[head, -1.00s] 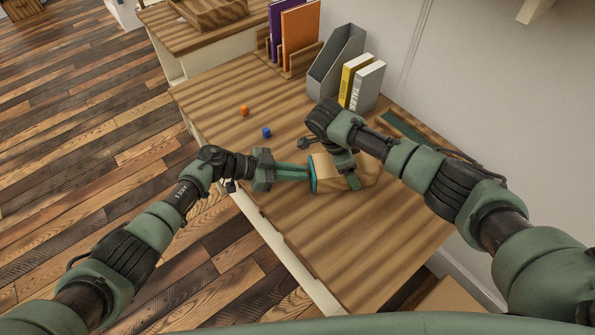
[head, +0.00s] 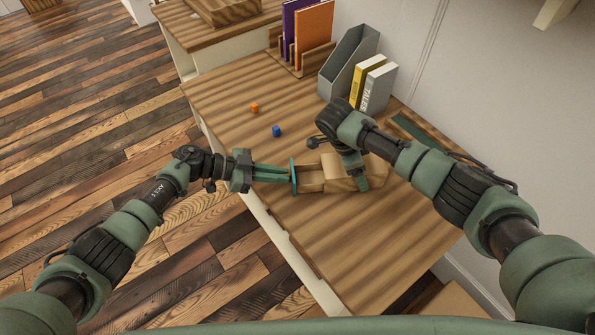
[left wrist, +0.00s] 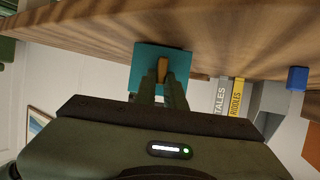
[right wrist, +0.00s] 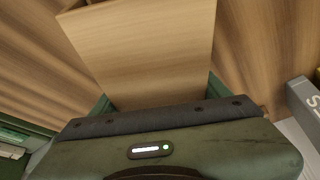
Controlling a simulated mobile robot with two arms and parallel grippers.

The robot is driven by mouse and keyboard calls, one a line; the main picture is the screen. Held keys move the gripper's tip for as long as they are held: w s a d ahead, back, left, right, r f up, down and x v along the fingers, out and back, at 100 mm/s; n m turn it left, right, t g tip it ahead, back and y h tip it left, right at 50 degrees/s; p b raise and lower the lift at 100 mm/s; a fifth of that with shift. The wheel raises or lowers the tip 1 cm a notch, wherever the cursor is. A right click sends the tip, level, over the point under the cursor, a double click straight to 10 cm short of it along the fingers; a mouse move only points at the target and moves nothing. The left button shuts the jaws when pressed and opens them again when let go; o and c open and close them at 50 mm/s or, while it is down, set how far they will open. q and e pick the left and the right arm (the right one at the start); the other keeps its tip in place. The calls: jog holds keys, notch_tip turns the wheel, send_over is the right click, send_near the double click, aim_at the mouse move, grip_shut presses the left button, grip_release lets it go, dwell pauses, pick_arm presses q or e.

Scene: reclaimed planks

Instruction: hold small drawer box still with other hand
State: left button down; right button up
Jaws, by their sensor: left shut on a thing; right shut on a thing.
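The small drawer box (head: 376,170) is a light wooden box on the desk, and it fills much of the right wrist view (right wrist: 145,50). Its drawer (head: 311,179) is pulled out to the left, with a teal front (head: 293,177). My left gripper (head: 287,174) is shut on the drawer's handle; the teal front and a small wooden handle (left wrist: 162,70) show in the left wrist view. My right gripper (head: 356,178) reaches down from above and is shut on the box, a finger on either side. The drawer's inside is too small to make out.
A grey file holder (head: 348,62), yellow and grey books (head: 378,88) and a book rack stand at the back. The near desk top is clear.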

pick_arm(q)
jog(key=shift+a, duration=0.65)
pick_arm(e)
jog(key=shift+d, duration=0.1)
pick_arm(q)
jog(key=c, duration=1.5)
grip_release()
jog(key=shift+d, duration=0.1)
jog(key=v, duration=1.2)
